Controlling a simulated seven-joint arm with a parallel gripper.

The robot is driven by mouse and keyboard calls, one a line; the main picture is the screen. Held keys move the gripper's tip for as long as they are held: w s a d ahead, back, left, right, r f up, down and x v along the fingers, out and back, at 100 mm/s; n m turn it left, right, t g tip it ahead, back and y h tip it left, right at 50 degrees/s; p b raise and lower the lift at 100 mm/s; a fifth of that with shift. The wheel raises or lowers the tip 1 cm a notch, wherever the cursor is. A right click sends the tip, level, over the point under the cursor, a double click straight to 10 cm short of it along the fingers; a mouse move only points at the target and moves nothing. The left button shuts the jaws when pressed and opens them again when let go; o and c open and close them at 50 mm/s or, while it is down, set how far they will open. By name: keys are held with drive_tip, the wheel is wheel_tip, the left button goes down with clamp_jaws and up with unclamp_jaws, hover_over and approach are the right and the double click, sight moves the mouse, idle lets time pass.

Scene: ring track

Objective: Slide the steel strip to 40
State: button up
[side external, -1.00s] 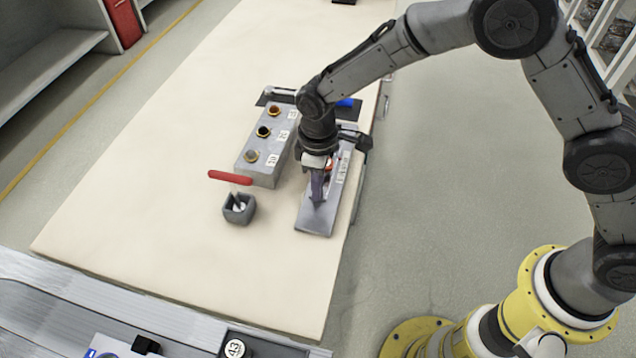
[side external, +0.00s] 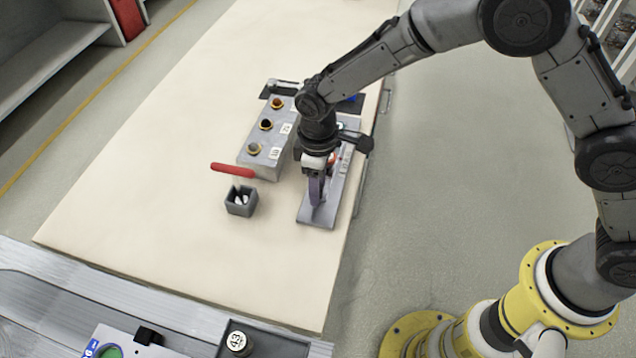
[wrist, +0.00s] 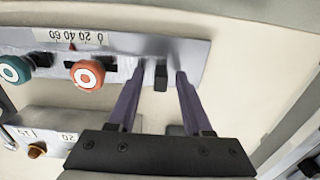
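A flat steel plate (side external: 322,213) lies along the right edge of the bench. In the wrist view, the plate (wrist: 197,57) carries a printed scale (wrist: 75,37) reading 0, 20, 40, 60, with a small red mark below it. A red-and-white knob (wrist: 88,74) and a teal-and-white knob (wrist: 12,70) sit beside dark slots. I cannot clearly tell the sliding strip from the plate. A black block (wrist: 161,76) stands near the plate's end. My gripper (wrist: 161,72) is open, its fingers either side of the block with visible gaps. My gripper (side external: 317,200) hides part of the plate.
A grey block (side external: 258,165) with several sockets stands left of the plate. A small grey box (side external: 241,201) and a red bar (side external: 233,170) are left of my gripper. A bench area (side external: 180,240) in front is clear. A conveyor-like metal rail (side external: 100,300) runs along the front.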

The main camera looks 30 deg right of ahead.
wheel_tip(320, 180, up, 14)
idle(0.6)
drive_tip(key=shift+f, duration=0.1)
drive_tip(key=s+d+r+m+t+y, duration=0.1)
drive_tip(key=s+d+r+m+t, duration=0.15)
drive_tip(key=d+r, duration=0.55)
drive_tip(key=s+d+r+m+t, duration=0.1)
drive_tip(key=s+d+r, duration=0.3)
drive_tip(key=d+r, duration=0.45)
drive_tip(key=s+d+m+t, duration=0.2)
drive_tip(key=s+d+m, duration=0.1)
drive_tip(key=s+d, duration=0.65)
drive_tip(key=s+f+m+h, duration=0.1)
drive_tip(key=s+f+m, duration=0.1)
drive_tip(key=s+f, duration=0.4)
drive_tip(key=s, duration=0.3)
drive_tip(key=shift+a+f, duration=0.15)
drive_tip(key=shift+f, duration=0.25)
